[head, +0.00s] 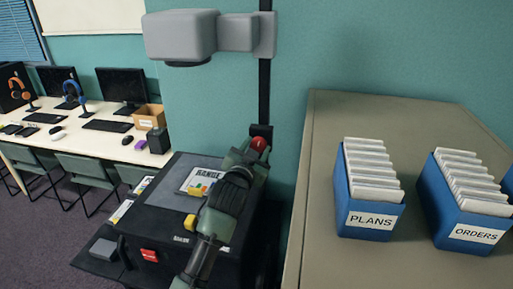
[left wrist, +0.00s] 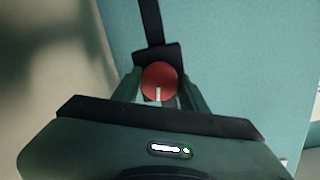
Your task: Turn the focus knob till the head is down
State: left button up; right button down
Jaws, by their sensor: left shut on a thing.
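The focus knob is red and round with a white mark; it shows in the head view (head: 259,144) and in the left wrist view (left wrist: 159,81). In the left wrist view its white mark points down in the picture. My left gripper (head: 254,148) is shut on the knob, one finger on each side of it. The knob sits on a black block on a dark upright post (head: 265,90). The grey head (head: 182,37) is at the top of the post, high above the black machine base. My right gripper is not in view.
A black machine base (head: 165,232) with yellow and red buttons stands below my left arm. A cabinet top at the right holds blue file boxes, PLANS (head: 366,223) and ORDERS (head: 470,233). A desk with monitors (head: 121,88) and chairs is at the left.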

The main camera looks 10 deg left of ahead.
pick_arm(q)
jog(key=shift+f+n, duration=0.2)
jog(key=shift+n, duration=0.9)
jog(key=o, duration=1.4)
jog(key=shift+c, duration=0.2)
jog(key=shift+r, duration=0.1)
jog(key=s+b, duration=0.2)
jog(key=s, duration=0.5)
jog(key=shift+s+a+r, duration=0.15)
jog(key=shift+s+r, duration=0.05)
jog(key=shift+s, duration=0.2)
